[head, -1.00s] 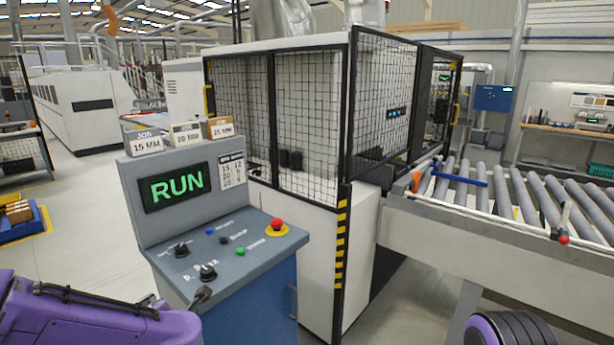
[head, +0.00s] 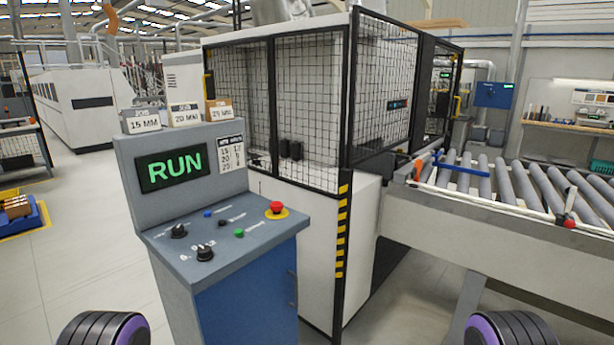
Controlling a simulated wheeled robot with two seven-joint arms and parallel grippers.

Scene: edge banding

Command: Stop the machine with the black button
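The control console (head: 262,250) stands left of centre, with a green RUN on its dark screen (head: 171,171). A small black button (head: 224,222) sits on the sloped panel, between a blue button (head: 207,214) and a green button (head: 239,233). Two larger black knobs (head: 179,231) (head: 205,254) are on the panel's left part. A red mushroom button (head: 277,207) on a yellow base is at the panel's right. The labels are too small to read surely. Neither of my grippers is in view, and nothing covers the panel.
Small boxes marked 15, 20 and 25 MM (head: 184,115) stand on the console's top. The mesh-fenced machine (head: 310,120) is directly behind the console. A roller conveyor (head: 500,180) runs off to the right. Open floor (head: 75,255) lies left of the console.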

